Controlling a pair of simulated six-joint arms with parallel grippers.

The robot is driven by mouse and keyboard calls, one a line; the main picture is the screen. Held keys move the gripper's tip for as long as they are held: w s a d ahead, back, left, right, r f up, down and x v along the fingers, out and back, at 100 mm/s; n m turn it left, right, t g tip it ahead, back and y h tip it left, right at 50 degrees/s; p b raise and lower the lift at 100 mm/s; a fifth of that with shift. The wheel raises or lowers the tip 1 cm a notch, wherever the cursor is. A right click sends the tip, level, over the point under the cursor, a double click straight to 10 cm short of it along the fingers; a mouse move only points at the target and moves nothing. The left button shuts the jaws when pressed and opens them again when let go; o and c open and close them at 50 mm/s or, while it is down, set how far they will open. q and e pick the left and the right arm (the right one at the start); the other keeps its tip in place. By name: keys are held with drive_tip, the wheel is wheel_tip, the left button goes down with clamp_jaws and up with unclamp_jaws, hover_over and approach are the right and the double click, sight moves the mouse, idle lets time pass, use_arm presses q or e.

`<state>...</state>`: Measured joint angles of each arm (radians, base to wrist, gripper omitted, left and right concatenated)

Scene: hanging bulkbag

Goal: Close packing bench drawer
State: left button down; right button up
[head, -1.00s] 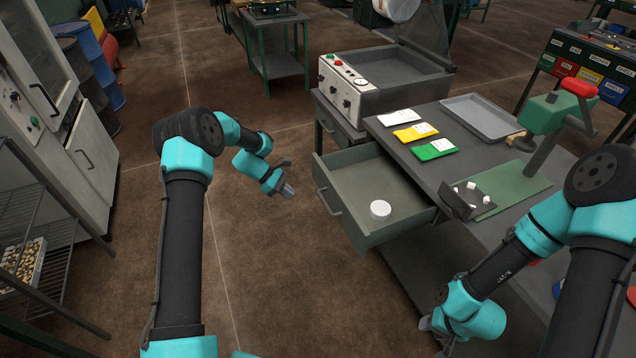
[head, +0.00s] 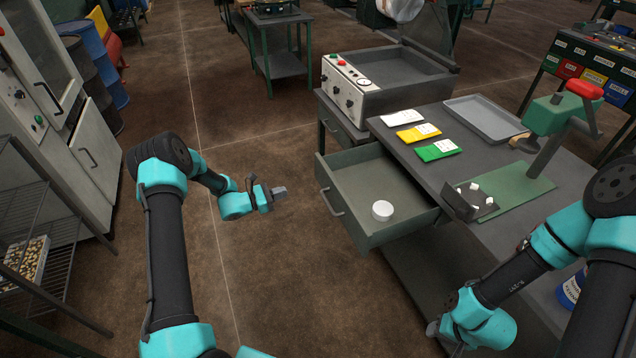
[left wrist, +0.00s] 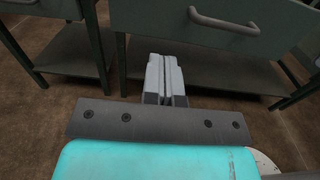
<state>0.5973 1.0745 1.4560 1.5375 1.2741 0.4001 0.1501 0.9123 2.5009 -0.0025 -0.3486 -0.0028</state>
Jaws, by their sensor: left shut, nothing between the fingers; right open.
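The packing bench drawer (head: 376,232) is pulled out from the bench (head: 398,133) toward the left, with a round white item (head: 382,211) inside it. Its front carries a bar handle (head: 331,202), which also shows at the top of the left wrist view (left wrist: 225,22). My left gripper (head: 281,192) is shut and empty, to the left of the drawer front and apart from it. In the left wrist view its fingers (left wrist: 166,78) are together, below the drawer front and left of the handle. My right gripper (head: 447,340) is low by the bench's near side, partly hidden by its wrist.
White, yellow and green packets (head: 437,150), a grey tray (head: 484,117) and a green press (head: 556,117) are on the bench. A control-panel machine (head: 350,88) stands behind. The floor left of the drawer is clear.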

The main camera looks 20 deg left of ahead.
sight(323, 180)
use_arm(q)
drive_tip(key=shift+w+d, duration=0.1)
drive_tip(key=x, duration=1.3)
drive_tip(key=shift+w+d, duration=0.2)
drive_tip(key=shift+d, duration=0.1)
drive_tip(key=shift+w+d, duration=0.1)
drive_tip(key=shift+w, duration=0.05)
